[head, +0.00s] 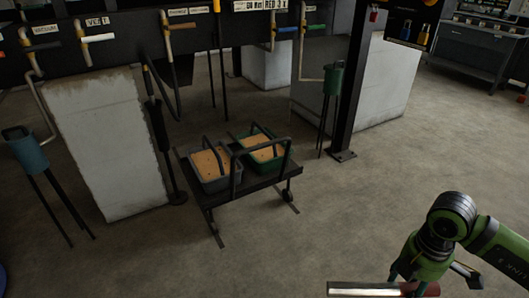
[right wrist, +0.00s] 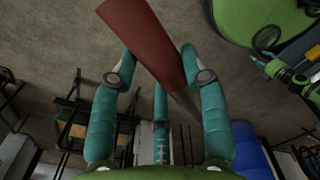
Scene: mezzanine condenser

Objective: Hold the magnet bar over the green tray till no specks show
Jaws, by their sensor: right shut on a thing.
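The green tray (head: 283,162) sits on the right half of a low dark cart, filled with a tan, sandy material. Small dark specks seem to dot it, too fine to make out clearly. A grey tray (head: 213,185) with similar speckled material stands beside it on the left. My right gripper (head: 415,285) is at the bottom right, shut on the magnet bar (head: 365,289), a long bar with a pale metal face and a red side. In the right wrist view the red bar (right wrist: 150,40) lies between the teal fingers. The bar is well apart from both trays.
The cart (head: 255,185) has dark hoop rails around the trays. A concrete block (head: 105,145) stands left of it, and a dark post (head: 350,90) behind it to the right. Open floor (head: 300,240) lies between cart and bar. Valve pipes run overhead.

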